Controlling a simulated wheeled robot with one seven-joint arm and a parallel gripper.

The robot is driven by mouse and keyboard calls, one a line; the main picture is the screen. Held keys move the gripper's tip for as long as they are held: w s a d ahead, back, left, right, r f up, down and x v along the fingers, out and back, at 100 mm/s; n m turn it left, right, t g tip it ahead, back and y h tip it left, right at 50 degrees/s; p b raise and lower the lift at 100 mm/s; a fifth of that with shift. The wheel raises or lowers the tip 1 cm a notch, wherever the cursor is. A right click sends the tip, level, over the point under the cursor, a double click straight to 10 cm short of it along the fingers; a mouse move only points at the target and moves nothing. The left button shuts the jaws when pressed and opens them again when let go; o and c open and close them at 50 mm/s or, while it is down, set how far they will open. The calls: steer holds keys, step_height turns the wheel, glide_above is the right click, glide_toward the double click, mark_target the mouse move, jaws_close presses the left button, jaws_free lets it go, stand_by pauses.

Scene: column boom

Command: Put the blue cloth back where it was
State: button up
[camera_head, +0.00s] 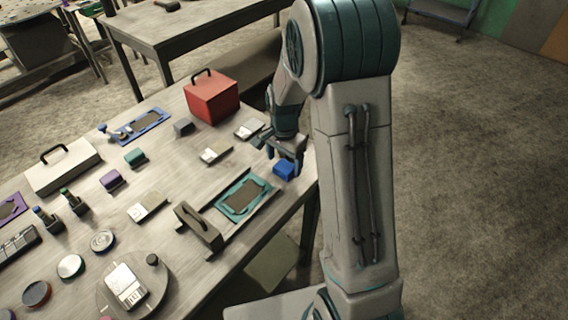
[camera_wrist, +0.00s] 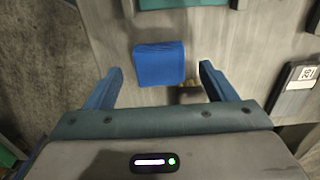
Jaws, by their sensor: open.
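The blue cloth (camera_head: 285,170) is a small folded block on the table near its right edge. It also shows in the wrist view (camera_wrist: 158,64), lying flat on the grey table. My gripper (camera_head: 288,150) is just above the cloth in the head view. In the wrist view my gripper (camera_wrist: 160,82) is open, with one finger to each side of the cloth's near part and a gap on both sides. The cloth is not held.
A teal tray (camera_head: 224,207) with a dark pad lies just in front of the cloth. Small scale-like devices (camera_head: 215,151) and a red box (camera_head: 211,96) with a handle stand behind. The table's right edge is close.

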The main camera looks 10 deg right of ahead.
mark_target(284, 166)
step_height(284, 166, up, 10)
steer(key=s+r+n+t, duration=0.1)
steer(key=s+r+n, duration=0.2)
steer(key=s, duration=0.7)
steer(key=s+r+n+t, duration=0.2)
steer(key=s+n, duration=0.5)
steer(key=s, duration=0.4)
steer(key=shift+r+n, duration=0.4)
steer(key=shift+r, duration=0.05)
steer(key=shift+s, duration=0.1)
